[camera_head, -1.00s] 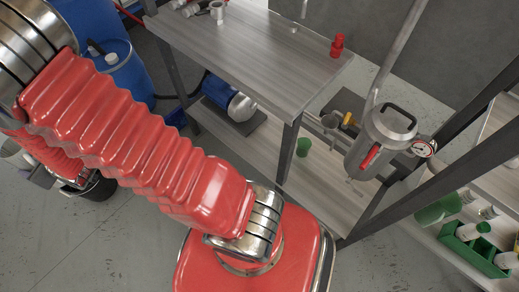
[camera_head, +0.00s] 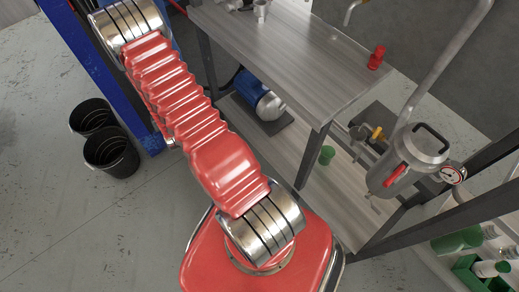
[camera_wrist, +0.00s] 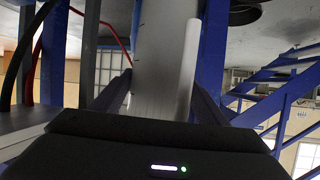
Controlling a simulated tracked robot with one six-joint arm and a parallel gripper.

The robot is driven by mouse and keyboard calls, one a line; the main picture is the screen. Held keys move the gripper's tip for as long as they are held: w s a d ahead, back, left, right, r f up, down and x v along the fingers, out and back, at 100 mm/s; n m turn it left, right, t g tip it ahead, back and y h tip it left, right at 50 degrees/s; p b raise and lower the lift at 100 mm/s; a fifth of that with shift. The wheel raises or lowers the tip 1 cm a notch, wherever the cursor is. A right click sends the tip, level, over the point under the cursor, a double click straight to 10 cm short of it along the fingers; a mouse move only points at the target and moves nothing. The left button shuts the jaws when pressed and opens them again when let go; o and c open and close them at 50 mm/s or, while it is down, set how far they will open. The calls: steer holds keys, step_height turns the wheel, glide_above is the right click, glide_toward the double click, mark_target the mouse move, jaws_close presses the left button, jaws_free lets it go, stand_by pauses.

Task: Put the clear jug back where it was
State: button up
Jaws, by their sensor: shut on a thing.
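My gripper (camera_wrist: 163,100) shows in the wrist view, its two dark fingers on either side of a pale, greyish thing. This looks like the clear jug (camera_wrist: 153,60), with small dark marks along its left side and a paler upright bar at its right. The jug fills the gap between the fingers, and the gripper is shut on it. Its lower part is hidden behind the dark gripper body. In the head view my red arm reaches up and left, and neither gripper nor jug can be made out there.
A grey bench (camera_head: 290,55) bears a red fitting (camera_head: 376,58). Below are a blue motor (camera_head: 260,95) and a green cup (camera_head: 326,155). A steel tank (camera_head: 408,160) stands right. Two black buckets (camera_head: 110,150) stand beside a blue post (camera_head: 105,70). The left floor is open.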

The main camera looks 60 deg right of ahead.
steer(key=s+d+f+m+g+h, duration=0.35)
steer(key=s+d+f, duration=0.35)
steer(key=s+d, duration=0.3)
steer(key=s+d+f+m+g+h, duration=0.2)
steer(key=s+d+f+m+g, duration=0.2)
steer(key=s+d+f, duration=0.45)
steer(key=s+d+f+m+g, duration=0.1)
steer(key=s+d+m+g, duration=0.1)
steer(key=s, duration=0.6)
steer(key=s+d+f+m+g+y, duration=0.1)
steer(key=s+m+g, duration=0.3)
steer(key=s, duration=0.5)
steer(key=s+d+f+m+g, duration=0.2)
steer(key=s+d+m+g, duration=0.1)
steer(key=s, duration=0.5)
steer(key=shift+s+g+y, duration=0.35)
steer(key=shift+s+g, duration=0.05)
steer(key=shift+g, duration=0.35)
steer(key=shift+f, duration=3.05)
